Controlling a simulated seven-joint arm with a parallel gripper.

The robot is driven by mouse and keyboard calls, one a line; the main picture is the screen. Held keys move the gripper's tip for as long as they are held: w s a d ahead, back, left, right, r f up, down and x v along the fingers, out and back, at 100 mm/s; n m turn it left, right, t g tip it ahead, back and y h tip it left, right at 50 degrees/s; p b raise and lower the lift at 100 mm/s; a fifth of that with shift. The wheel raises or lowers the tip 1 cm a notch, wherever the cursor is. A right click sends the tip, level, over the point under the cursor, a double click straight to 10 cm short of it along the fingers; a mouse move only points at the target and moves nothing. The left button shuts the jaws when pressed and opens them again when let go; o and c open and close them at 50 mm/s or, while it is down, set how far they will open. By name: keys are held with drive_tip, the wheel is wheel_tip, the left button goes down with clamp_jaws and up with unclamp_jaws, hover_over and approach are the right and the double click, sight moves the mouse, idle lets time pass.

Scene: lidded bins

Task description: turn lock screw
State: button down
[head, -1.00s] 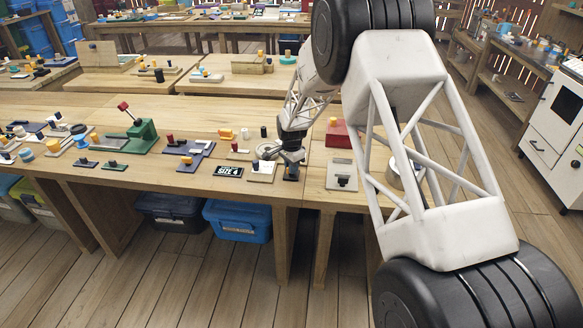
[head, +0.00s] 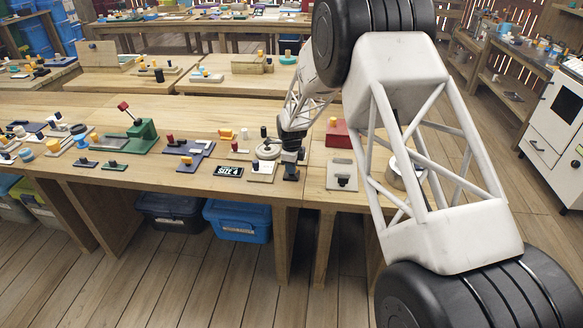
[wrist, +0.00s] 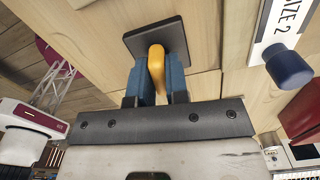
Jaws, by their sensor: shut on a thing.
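In the wrist view, an orange-yellow screw handle (wrist: 156,70) stands on a dark square plate (wrist: 157,38). The two blue fingers of my gripper (wrist: 156,82) are shut on the handle, one on each side. In the head view, my gripper (head: 291,173) points down at the front right of the middle bench.
In the wrist view, a blue knob (wrist: 288,68) sits by a "SIZE 2" label (wrist: 275,30), with a red block (wrist: 302,114) nearby. In the head view, a "SIZE 4" label (head: 229,171) and a green clamp-like fixture (head: 139,137) stand left of my gripper.

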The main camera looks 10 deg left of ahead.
drive_tip(key=shift+m, duration=1.2)
drive_tip(key=c, duration=1.1)
unclamp_jaws()
drive_tip(key=shift+r, duration=0.1)
drive_tip(key=shift+r, duration=3.85)
